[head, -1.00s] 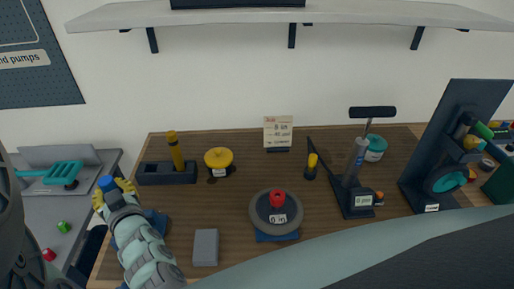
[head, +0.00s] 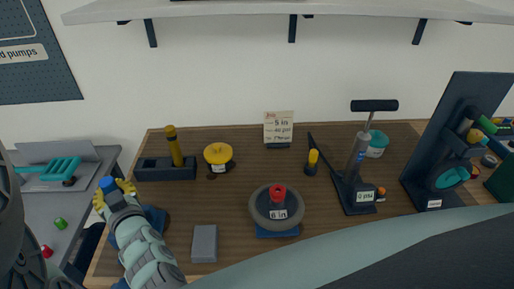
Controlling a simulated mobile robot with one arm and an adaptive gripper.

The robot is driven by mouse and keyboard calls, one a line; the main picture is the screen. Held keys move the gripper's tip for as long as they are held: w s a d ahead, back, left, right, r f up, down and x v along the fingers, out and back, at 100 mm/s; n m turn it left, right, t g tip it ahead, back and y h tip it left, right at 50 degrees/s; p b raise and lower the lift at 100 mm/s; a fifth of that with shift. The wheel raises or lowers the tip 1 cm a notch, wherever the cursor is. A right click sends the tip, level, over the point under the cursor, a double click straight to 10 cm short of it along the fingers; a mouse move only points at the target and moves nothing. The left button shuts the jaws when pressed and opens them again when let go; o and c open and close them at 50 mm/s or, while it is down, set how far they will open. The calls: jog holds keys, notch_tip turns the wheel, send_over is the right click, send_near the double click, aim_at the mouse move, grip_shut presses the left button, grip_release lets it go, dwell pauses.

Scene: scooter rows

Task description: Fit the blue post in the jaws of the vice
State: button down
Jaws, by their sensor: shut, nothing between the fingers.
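My gripper (head: 113,194), with yellow fingers, is at the left edge of the wooden bench, at the end of my segmented grey-green arm. It is shut and holds nothing. A blue cylindrical top (head: 107,183), perhaps the blue post, shows right at the fingertips. I cannot tell whether they touch it, and its lower part is hidden.
A dark slotted block (head: 150,172) holds an upright yellow post (head: 174,146). A yellow-topped pot (head: 218,155), grey block (head: 204,243) and wheel (head: 260,213) with a red hub stand to the right. Farther right are a pump (head: 357,160) and dark rack (head: 452,140). A grey side surface (head: 85,199) lies left.

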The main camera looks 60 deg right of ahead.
jog(key=shift+f, duration=0.25)
jog(key=c, duration=1)
grip_release()
jog(key=shift+f, duration=0.1)
jog(key=shift+s, duration=0.1)
